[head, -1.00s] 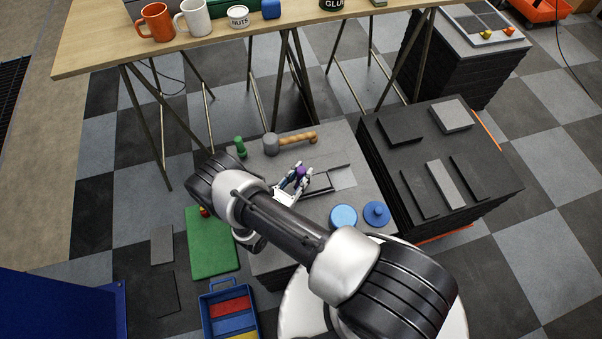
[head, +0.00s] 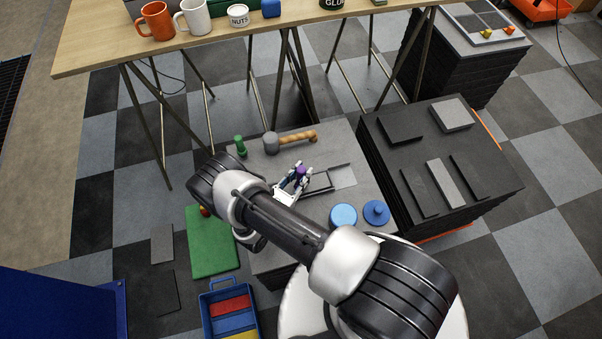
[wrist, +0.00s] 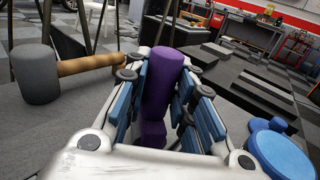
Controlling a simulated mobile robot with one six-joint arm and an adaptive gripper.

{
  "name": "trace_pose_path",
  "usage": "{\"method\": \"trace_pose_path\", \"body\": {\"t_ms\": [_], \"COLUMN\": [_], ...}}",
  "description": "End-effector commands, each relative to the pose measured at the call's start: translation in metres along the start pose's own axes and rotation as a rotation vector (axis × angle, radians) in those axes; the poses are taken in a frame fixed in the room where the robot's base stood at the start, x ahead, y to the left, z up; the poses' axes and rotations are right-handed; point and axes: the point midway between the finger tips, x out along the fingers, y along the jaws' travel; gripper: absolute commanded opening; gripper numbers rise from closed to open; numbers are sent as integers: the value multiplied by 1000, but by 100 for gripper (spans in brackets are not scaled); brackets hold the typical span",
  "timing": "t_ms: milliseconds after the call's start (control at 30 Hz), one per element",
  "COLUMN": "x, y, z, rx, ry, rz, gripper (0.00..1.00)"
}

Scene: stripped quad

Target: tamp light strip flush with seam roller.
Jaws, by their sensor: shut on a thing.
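My gripper (head: 296,178) is shut on a purple tool, which I take to be the seam roller (wrist: 162,80). In the wrist view it stands upright between the blue-padded fingers (wrist: 165,108). Its purple top also shows in the head view (head: 301,169). The gripper is low over the grey work surface (head: 290,160), beside a dark-edged recess (head: 320,183). A light grey strip (head: 343,176) lies at the recess's right end. The roller's lower end is hidden by the gripper, so I cannot tell whether it touches the strip.
A mallet (head: 292,140) and a green-topped tool (head: 239,145) lie behind the gripper. A blue disc (head: 343,216) and a blue knobbed lid (head: 376,212) sit at front right. A dark stack (head: 470,150) with loose strips stands right. A wooden trestle table (head: 110,45) is behind.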

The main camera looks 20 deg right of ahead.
Motion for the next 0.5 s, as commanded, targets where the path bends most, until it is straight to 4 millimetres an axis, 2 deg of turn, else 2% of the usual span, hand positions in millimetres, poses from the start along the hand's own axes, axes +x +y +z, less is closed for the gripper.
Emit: {"method": "trace_pose_path", "body": {"t_ms": [500], "x": [0], "y": [0], "z": [-6], "rx": [-1], "ry": [1], "rz": [0], "gripper": [0]}}
